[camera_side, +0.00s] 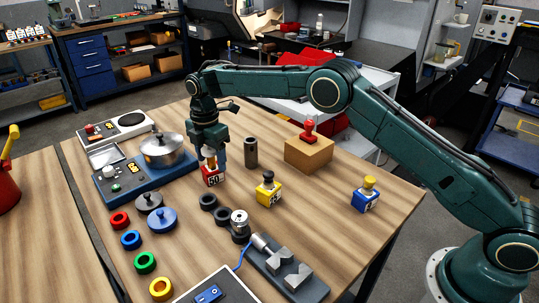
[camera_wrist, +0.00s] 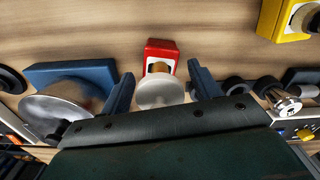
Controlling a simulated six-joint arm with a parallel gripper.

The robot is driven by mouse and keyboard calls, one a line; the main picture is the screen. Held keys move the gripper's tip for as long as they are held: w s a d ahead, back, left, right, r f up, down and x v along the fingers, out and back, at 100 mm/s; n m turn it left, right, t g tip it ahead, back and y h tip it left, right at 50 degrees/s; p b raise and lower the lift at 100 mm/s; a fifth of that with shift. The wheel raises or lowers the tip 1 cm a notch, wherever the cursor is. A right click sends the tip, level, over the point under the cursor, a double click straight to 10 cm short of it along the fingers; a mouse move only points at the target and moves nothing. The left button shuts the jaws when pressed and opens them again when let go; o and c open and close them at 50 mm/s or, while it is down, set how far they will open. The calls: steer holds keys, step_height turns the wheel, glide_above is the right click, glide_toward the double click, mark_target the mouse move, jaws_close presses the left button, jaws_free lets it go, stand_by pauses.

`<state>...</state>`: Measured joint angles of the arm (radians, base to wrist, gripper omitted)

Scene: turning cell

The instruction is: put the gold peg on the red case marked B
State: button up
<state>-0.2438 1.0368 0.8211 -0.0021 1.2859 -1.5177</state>
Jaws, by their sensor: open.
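A red case (camera_side: 213,179) with a white mark that I cannot read surely as B stands below my gripper (camera_side: 211,159). A peg with a pale round top (camera_wrist: 160,93) and an orange-brown lower part (camera_wrist: 159,68) appears at the red case (camera_wrist: 162,49). My gripper's open fingers stand on both sides of it, with gaps visible in the wrist view. I cannot tell whether it touches the case. A blue case (camera_side: 364,202) with a yellow-gold peg (camera_side: 370,182) stands at the right. A yellow case (camera_side: 268,196) with a black peg (camera_side: 268,175) stands between them.
A cardboard box (camera_side: 308,155) with a red stamp (camera_side: 310,130) and a dark cylinder (camera_side: 251,152) stand near my gripper. A steel pot (camera_side: 163,150) sits on a blue unit at the left. Rings and a V-block (camera_side: 288,270) are nearer the front. Bare table lies right of the yellow case.

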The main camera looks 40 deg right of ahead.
steer(key=shift+r, duration=0.1)
step_height(320, 180, up, 12)
steer(key=shift+f, duration=0.2)
steer(key=shift+r, duration=0.25)
stand_by(0.5)
steer(key=shift+r, duration=0.1)
stand_by(0.5)
steer(key=shift+d+r, duration=0.1)
steer(key=shift+r, duration=0.1)
steer(key=s+d+r+m+t, duration=0.1)
steer(key=s+d+r+m, duration=0.4)
steer(key=s+r, duration=0.35)
steer(key=s+d+r+m+t, duration=0.2)
steer(key=s+d+r+m, duration=0.3)
steer(key=s+r, duration=0.3)
steer(key=s+d+f+m+t, duration=0.1)
steer(key=s+f+m, duration=0.2)
steer(key=s, duration=0.6)
steer(key=s+d+f+m, duration=0.2)
steer(key=s+f+m, duration=0.1)
steer(key=s, duration=0.6)
steer(key=s+d+f+m+t, duration=0.1)
steer(key=s+f+m, duration=0.3)
steer(key=s, duration=0.5)
steer(key=shift+s+d+f+t, duration=0.3)
steer(key=shift+d+f, duration=0.2)
steer(key=shift+d, duration=0.1)
